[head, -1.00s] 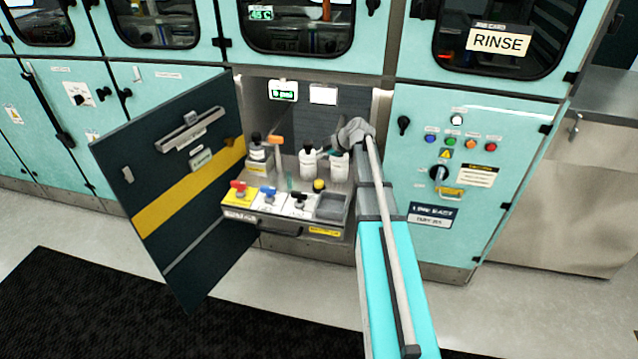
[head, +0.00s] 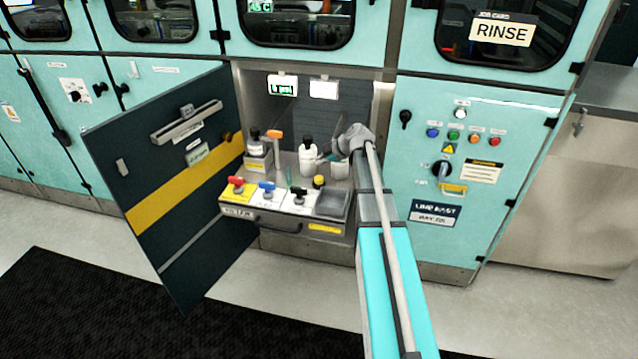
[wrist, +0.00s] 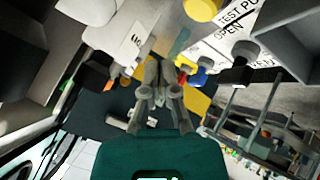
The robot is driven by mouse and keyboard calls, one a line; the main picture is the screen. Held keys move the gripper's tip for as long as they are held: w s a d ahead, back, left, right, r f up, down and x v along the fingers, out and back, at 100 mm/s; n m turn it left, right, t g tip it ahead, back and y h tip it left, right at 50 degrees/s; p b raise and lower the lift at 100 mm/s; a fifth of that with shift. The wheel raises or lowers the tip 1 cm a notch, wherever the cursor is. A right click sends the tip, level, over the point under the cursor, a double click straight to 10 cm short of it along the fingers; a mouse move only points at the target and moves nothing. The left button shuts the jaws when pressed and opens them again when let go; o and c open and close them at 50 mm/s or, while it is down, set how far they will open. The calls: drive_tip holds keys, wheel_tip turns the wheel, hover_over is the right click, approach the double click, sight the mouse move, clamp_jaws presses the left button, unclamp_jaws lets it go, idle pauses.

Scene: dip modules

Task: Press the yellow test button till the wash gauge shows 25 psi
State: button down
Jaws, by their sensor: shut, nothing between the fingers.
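The yellow test button (head: 319,181) stands on the pull-out valve tray, behind the grey bin. A yellow round cap, likely the same button, shows at the top edge of the wrist view (wrist: 203,8). The gauge (head: 282,86) is a small white display with green lettering at the back of the open bay; it seems to read 0 psi, but the print is small. My gripper (head: 326,157) is above the tray beside the white bottles, partly hidden by my own arm. In the wrist view my gripper (wrist: 160,72) has its fingers together and empty, apart from the yellow cap.
The tray (head: 265,222) carries red (head: 236,182), blue (head: 268,187) and black (head: 300,196) valve handles. White bottles (head: 307,160) and an orange-topped post (head: 275,137) stand behind them. An open dark door (head: 170,190) bounds the left; a control panel (head: 465,150) is at right.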

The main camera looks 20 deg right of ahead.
sight(316, 176)
drive_tip(key=shift+f+b, duration=1.8)
drive_tip(key=shift+f, duration=0.3)
drive_tip(key=shift+f+b, duration=1.05)
idle(1.3)
drive_tip(key=shift+r, duration=0.15)
drive_tip(key=shift+r+p, duration=0.95)
drive_tip(key=shift+p, duration=0.15)
drive_tip(key=shift+r+p, duration=2.5)
